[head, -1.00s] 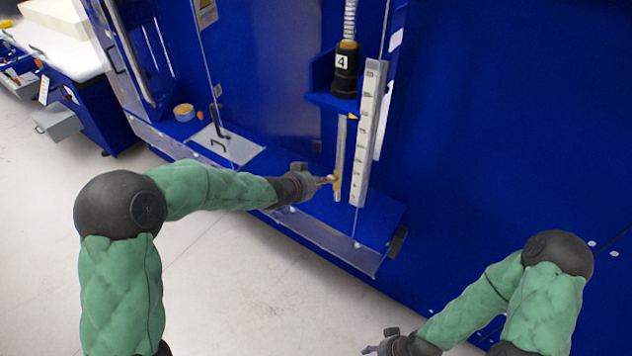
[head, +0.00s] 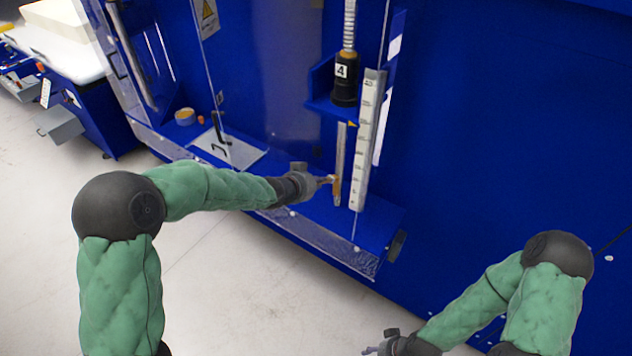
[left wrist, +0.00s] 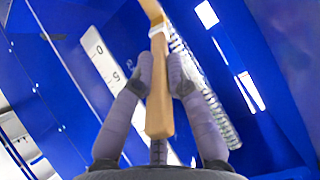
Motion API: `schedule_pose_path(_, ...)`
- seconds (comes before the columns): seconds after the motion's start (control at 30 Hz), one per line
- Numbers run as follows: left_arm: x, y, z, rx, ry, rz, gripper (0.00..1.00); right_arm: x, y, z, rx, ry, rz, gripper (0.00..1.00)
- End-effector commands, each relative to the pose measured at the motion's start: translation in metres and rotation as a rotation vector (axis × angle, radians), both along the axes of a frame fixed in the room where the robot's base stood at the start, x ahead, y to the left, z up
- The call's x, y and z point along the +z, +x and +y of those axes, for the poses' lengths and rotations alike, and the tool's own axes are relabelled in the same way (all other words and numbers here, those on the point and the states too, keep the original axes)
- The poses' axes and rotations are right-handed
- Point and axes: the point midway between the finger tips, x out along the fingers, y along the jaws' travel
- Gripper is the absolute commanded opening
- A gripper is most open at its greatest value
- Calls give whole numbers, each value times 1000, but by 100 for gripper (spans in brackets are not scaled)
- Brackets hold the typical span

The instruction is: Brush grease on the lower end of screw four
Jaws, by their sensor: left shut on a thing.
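Screw four hangs below a black housing marked 4 (head: 345,80). Its bare lower length (head: 340,150) runs down beside a white ruler (head: 366,150). My left gripper (head: 318,181) is shut on a wooden-handled brush (left wrist: 159,85), just left of the screw's lower end. The brush head meets the screw in the head view; an amber-brown patch shows there, and I cannot tell bristles from grease. In the left wrist view the silver thread (left wrist: 212,100) runs behind the fingers. My right gripper (head: 374,349) is at the bottom edge, away from the screw; its opening is unclear.
A small round tub with tan contents (head: 185,117) stands on the blue ledge at left. A grey plate with a black handle (head: 230,150) lies nearer. A clear guard strip (head: 330,245) edges the ledge. The pale floor in front is free.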

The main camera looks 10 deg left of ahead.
Motion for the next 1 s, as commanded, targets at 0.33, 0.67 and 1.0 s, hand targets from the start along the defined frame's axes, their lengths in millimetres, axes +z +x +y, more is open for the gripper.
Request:
schedule_pose_path(0.33, -14, 0, 0, 1, 0, -1, 0, -13, 0, 0, 0, 0, 0, 50)
schedule_pose_path(0.67, -21, 1, 0, 0, 0, -2, 0, -18, 0, 0, 0, 0, 0, 50)
schedule_pose_path(1.0, -6, 0, 0, 0, 0, -2, 0, -5, 0, 0, 0, 0, 0, 50)
